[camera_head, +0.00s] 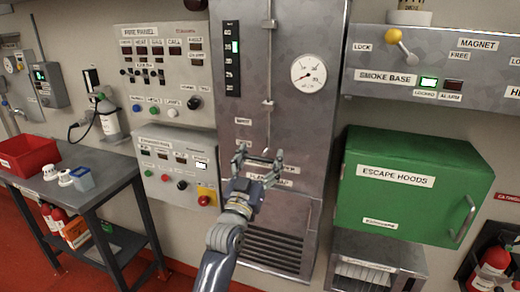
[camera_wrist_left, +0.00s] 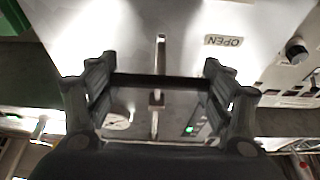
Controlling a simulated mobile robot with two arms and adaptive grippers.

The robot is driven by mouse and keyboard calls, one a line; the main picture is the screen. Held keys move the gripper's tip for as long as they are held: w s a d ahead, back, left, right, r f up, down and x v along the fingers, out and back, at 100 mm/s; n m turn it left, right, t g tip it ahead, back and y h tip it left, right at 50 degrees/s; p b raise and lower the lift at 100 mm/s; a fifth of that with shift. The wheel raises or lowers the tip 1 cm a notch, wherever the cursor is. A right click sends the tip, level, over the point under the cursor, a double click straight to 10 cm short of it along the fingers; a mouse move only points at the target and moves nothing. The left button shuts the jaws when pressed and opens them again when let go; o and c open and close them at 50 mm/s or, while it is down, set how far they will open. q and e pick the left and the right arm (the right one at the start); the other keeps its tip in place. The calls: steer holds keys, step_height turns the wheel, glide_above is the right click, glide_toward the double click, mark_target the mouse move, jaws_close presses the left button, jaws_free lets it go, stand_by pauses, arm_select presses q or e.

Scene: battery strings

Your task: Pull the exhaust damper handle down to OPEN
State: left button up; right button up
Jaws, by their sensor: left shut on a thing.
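The exhaust damper handle shows in the left wrist view as a dark crossbar (camera_wrist_left: 160,84) on a thin vertical rod. My left gripper (camera_wrist_left: 160,88) is shut on this bar, with one finger at each end. In the head view the left gripper (camera_head: 260,157) is at the lower end of the rod (camera_head: 268,75), low on the metal column front. It hides most of the handle there. My right gripper is not in view.
A round gauge (camera_head: 308,72) is right of the rod. Control panels (camera_head: 165,75) are on the left wall, and a green escape hoods box (camera_head: 410,190) juts out at the right. A vent grille (camera_head: 275,250) is below. A table (camera_head: 100,165) stands at the left.

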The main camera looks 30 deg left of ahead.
arm_select(q)
steer(key=shift+f, duration=0.5)
steer(key=o, duration=1.5)
steer(key=shift+o, duration=0.2)
steer(key=shift+r, duration=0.2)
steer(key=v, duration=1.2)
steer(key=shift+f, duration=0.15)
